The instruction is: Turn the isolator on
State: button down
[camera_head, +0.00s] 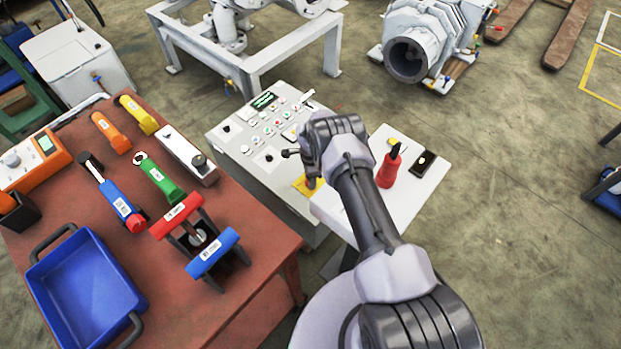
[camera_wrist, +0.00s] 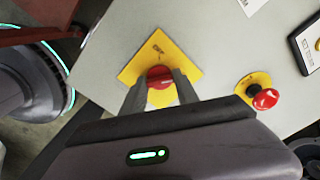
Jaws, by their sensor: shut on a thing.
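The isolator is a red knob (camera_wrist: 160,77) on a square yellow plate (camera_wrist: 138,62), set in a pale panel. In the wrist view my gripper (camera_wrist: 161,88) has a finger on each side of the red knob and is shut on it. The fingers hide the sides of the knob, so its exact angle is hard to read. In the head view the yellow plate (camera_head: 301,186) shows at the near corner of the control console (camera_head: 240,172), with my gripper (camera_head: 312,182) over it. My arm hides part of the console there.
A red mushroom button (camera_wrist: 266,99) on a round yellow base sits close to the right of the isolator in the wrist view. A white side table (camera_head: 415,195) holds a red tool (camera_head: 389,168) and a black device (camera_head: 424,163). A red-brown bench (camera_head: 255,235) with tools stands left.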

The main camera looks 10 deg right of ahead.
jog(key=shift+m, duration=1)
jog(key=c, duration=0.9)
grip_release()
notch_tip(320, 180, up, 17)
jog(key=p, duration=0.7)
jog(key=shift+r, duration=0.2)
jog(key=shift+r, duration=0.1)
